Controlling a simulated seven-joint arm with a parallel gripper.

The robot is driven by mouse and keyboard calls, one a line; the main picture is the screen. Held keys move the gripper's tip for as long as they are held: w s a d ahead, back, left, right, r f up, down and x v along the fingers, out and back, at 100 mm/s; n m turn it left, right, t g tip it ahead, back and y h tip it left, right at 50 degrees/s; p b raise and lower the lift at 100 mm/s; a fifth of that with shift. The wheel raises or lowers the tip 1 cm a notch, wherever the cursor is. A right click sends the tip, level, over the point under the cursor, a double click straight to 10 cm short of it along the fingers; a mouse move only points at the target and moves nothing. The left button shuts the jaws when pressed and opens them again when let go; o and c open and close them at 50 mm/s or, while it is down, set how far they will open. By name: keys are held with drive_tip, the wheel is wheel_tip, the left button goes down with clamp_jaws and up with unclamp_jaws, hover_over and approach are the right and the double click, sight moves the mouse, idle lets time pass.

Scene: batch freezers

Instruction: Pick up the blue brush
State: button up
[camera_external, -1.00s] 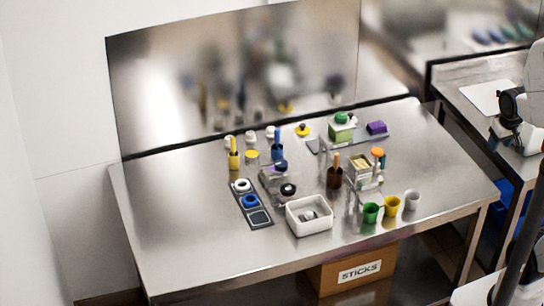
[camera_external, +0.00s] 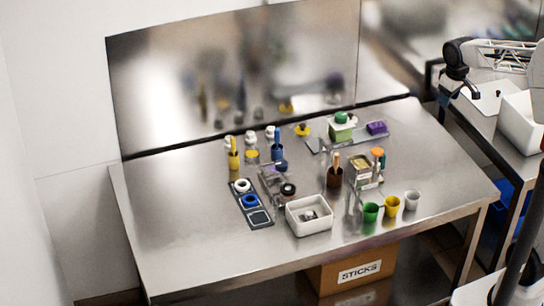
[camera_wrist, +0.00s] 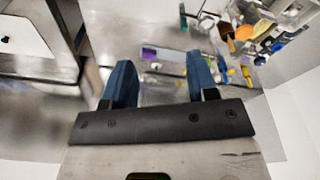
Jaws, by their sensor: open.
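In the external view, a blue upright item (camera_external: 278,152), which looks like the blue brush in a blue cup, stands near the back middle of the steel table. A similar yellow one stands to its left. My gripper (camera_external: 469,93) is high at the upper right, well apart from the blue item. In the wrist view my gripper (camera_wrist: 160,75) shows two blue fingers spread apart with nothing between them. I cannot make out the blue brush for certain in the wrist view.
A white bin (camera_external: 309,230), a dark tray (camera_external: 262,219), small cups (camera_external: 371,213) and a brown holder (camera_external: 334,178) crowd the table. A green-topped container (camera_external: 341,132) and a purple block (camera_external: 376,128) sit at the back. The table's left side is clear.

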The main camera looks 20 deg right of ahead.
drive_tip(key=w+a+f+n, duration=0.1)
drive_tip(key=w+a+n, duration=0.1)
drive_tip(key=w+a, duration=0.35)
drive_tip(key=w+a+n, duration=0.1)
drive_tip(key=w+a, duration=0.2)
drive_tip(key=w, duration=0.5)
drive_tip(key=n+g, duration=0.2)
drive_tip(key=n, duration=0.6)
hover_over(278, 129)
drive_tip(key=f, duration=2)
drive_tip(key=shift+s+d+f, duration=0.25)
drive_tip(key=shift+d+f, duration=0.05)
drive_tip(key=shift+d, duration=0.05)
drive_tip(key=shift+w+a+f, duration=0.15)
drive_tip(key=shift+a+f, duration=0.2)
drive_tip(key=shift+a, duration=0.05)
drive_tip(key=shift+f, duration=1.3)
